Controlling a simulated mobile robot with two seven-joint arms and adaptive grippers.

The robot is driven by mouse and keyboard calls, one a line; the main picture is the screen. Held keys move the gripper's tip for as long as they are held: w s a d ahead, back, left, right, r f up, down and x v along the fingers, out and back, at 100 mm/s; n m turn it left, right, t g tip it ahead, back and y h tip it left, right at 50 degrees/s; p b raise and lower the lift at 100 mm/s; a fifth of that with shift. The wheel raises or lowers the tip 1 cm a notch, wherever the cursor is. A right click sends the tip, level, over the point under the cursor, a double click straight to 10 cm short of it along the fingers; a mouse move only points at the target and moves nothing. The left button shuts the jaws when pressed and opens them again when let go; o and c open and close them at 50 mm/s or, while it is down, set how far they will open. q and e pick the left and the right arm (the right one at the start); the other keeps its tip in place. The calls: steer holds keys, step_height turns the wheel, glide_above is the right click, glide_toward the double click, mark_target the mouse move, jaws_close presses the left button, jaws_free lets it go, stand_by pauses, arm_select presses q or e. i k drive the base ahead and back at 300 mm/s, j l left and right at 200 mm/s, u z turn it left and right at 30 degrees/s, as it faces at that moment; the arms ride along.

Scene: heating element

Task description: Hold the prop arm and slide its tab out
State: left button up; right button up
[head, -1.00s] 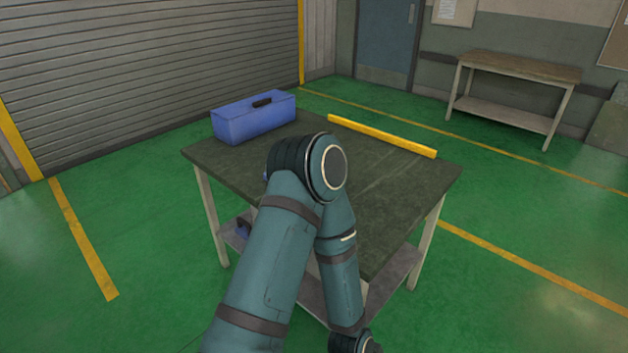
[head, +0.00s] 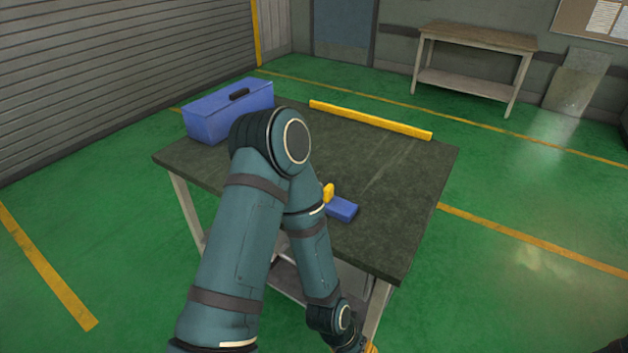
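I cannot pick out a prop arm or its tab for certain in the head view. A small yellow piece (head: 328,193) and a flat blue block (head: 342,209) show on the table just right of my forearm, which partly hides them. I cannot tell if they are joined. My arm comes in from the lower left, bends at the elbow over the table and runs down past its front edge. Its wrist is at the bottom of the picture, with a sliver of yellow-orange beside it.
A dark-topped table (head: 400,167) stands ahead. A blue toolbox (head: 232,108) sits at its back left and a long yellow bar (head: 370,119) lies along its far edge. The table's right half is clear. A wooden bench (head: 478,39) stands by the back wall.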

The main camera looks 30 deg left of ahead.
mark_target(328, 190)
steer(key=j, duration=1.95)
steer(key=i, duration=0.1)
